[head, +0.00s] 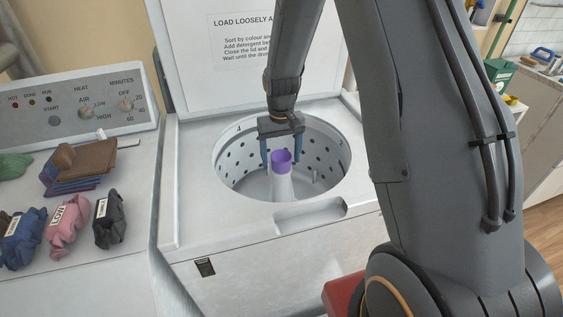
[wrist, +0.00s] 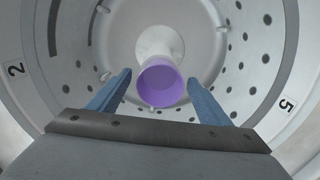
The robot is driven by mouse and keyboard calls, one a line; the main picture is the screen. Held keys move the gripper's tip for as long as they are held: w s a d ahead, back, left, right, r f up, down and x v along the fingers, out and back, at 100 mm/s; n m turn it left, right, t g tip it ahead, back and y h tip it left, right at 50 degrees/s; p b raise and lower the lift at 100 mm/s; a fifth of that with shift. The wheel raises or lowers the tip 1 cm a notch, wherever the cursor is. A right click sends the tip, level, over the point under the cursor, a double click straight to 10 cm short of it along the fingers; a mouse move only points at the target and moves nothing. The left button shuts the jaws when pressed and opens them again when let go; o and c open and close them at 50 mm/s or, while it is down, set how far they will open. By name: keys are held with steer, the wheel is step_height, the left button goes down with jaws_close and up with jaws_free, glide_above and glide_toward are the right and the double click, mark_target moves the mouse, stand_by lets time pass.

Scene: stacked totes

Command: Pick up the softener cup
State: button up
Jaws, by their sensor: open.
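The softener cup (head: 281,157) is purple and sits on top of the pale central post (head: 282,184) inside the washer drum. In the wrist view the cup (wrist: 160,84) shows its open mouth, between and a little beyond the fingertips. My gripper (head: 282,168) is open and reaches down into the drum opening, with one blue finger on each side of the cup. In the wrist view my gripper (wrist: 158,84) has a gap between each finger and the cup. Nothing is held. The cup's underside is hidden.
The perforated drum wall (head: 327,152) surrounds my gripper. The washer's raised lid (head: 230,70) stands behind the opening. A dryer top at the left carries dark, blue and pink bundles (head: 66,222) and folded brown cloth (head: 85,160). The washer's front top is clear.

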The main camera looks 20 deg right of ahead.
steer(key=c, duration=1.1)
steer(key=shift+r, duration=0.1)
